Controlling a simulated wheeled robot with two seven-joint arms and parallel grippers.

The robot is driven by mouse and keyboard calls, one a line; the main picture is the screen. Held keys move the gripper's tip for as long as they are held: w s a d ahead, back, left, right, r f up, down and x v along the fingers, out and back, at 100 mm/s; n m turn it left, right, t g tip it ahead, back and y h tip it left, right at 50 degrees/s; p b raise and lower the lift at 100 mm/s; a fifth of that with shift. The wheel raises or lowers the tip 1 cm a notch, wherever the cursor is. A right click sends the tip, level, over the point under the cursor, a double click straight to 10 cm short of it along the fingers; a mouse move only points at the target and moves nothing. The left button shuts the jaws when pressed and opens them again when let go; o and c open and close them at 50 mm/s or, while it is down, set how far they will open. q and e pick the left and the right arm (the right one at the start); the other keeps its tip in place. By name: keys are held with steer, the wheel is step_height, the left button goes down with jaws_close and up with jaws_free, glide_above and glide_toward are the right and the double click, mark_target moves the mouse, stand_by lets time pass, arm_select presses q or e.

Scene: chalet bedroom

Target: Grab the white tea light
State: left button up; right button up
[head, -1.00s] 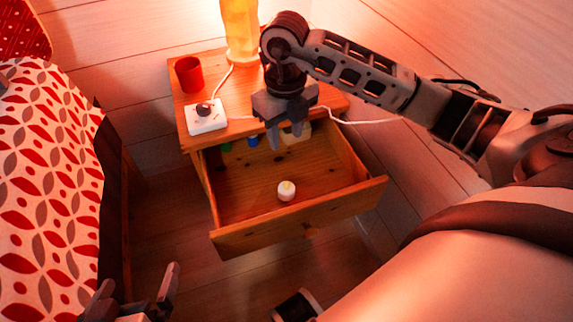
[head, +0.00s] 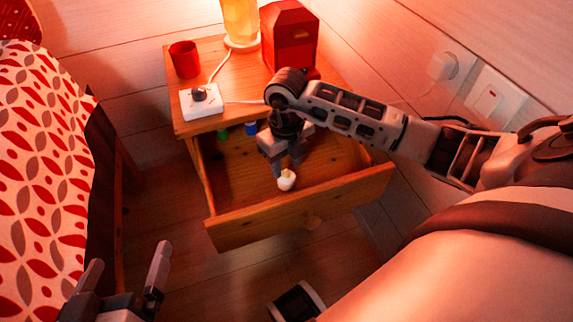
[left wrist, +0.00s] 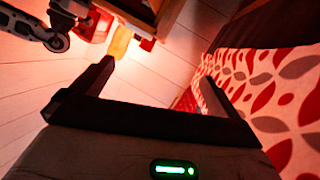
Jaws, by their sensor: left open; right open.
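The white tea light (head: 287,180) is in the open wooden drawer (head: 235,190), near the drawer's front wall. My right gripper (head: 286,172) reaches down into the drawer with its fingers right at the tea light, open. I cannot tell whether the fingers touch it. My left gripper (head: 126,283) is open and empty, low in the head view between the bed and the drawer. Its open fingers also show in the left wrist view (left wrist: 155,95), with nothing between them.
On the nightstand (head: 238,88) stand a red cup (head: 185,60), a white socket block (head: 201,101), a lamp (head: 241,22) and a red box (head: 290,38). Small green (head: 222,134) and blue (head: 251,128) items lie at the drawer's back. The bed (head: 45,180) is at the left.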

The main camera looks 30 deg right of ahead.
steer(key=shift+f, duration=0.5)
steer(key=shift+r, duration=0.1)
jaws_close()
arm_select(q)
steer(key=shift+w+d+r, duration=0.1)
steer(key=shift+w+r, duration=0.1)
steer(key=shift+r, duration=0.25)
